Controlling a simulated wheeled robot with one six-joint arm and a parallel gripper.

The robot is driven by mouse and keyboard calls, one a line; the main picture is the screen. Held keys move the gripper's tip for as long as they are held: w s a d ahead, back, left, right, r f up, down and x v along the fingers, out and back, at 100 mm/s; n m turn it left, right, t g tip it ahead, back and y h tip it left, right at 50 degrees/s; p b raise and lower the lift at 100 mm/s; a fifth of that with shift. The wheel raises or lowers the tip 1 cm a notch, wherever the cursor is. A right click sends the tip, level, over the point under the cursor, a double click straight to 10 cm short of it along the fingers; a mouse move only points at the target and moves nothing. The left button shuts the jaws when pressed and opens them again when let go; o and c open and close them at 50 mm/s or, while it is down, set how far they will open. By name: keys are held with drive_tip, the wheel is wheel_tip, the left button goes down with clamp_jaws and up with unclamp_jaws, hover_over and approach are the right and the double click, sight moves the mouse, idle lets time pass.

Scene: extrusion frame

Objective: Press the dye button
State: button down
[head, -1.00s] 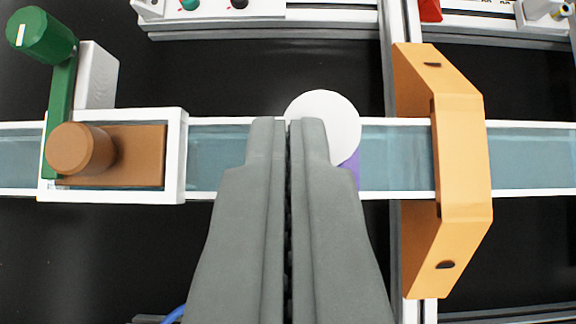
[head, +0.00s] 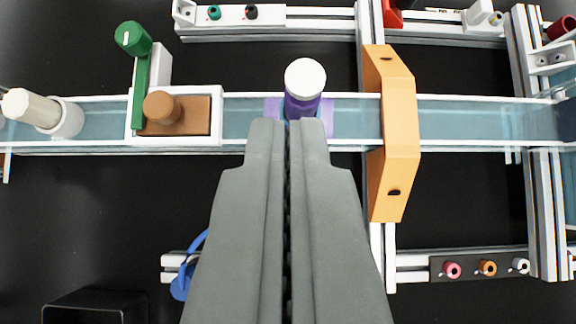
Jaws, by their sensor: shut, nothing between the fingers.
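My gripper (head: 287,124) is shut and empty, pointing away from me in the middle of the head view. Just beyond its tips a purple post with a round white cap (head: 305,80) stands on the blue-green channel (head: 350,120). The tips hide the near part of its purple base, and I cannot tell whether they touch it. To the left, a brown block with a round brown knob (head: 162,107) sits in a white frame beside a green crank (head: 140,85). No label shows which part is the dye button.
An orange bracket (head: 400,130) spans the channel on the right. A cream cylinder (head: 40,110) lies tilted at the far left. Rails with small coloured knobs stand at top and lower right. A black box (head: 95,308) and blue piece (head: 182,285) lie lower left.

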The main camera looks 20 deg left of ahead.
drive_tip(key=shift+v, duration=0.85)
drive_tip(key=s+a+f+m+t+h, duration=0.1)
drive_tip(key=s+a+f+t, duration=0.2)
drive_tip(key=s, duration=0.6)
drive_tip(key=s+a+f+m+t+h, duration=0.1)
drive_tip(key=s+a+f+m+t, duration=0.1)
drive_tip(key=s+a+f, duration=0.4)
drive_tip(key=s+a+f+m+t+h, duration=0.1)
drive_tip(key=s+a+f+t, duration=0.3)
drive_tip(key=s, duration=0.9)
drive_tip(key=shift+s+a+f, duration=0.15)
drive_tip(key=shift+a+f, duration=0.1)
drive_tip(key=shift+a, duration=0.3)
drive_tip(key=shift+s+a+f, duration=0.1)
drive_tip(key=shift+a+f, duration=0.1)
drive_tip(key=shift+a, duration=0.35)
drive_tip(key=shift+s+a+f, duration=0.15)
drive_tip(key=shift+a+f, duration=0.1)
drive_tip(key=shift+a, duration=0.35)
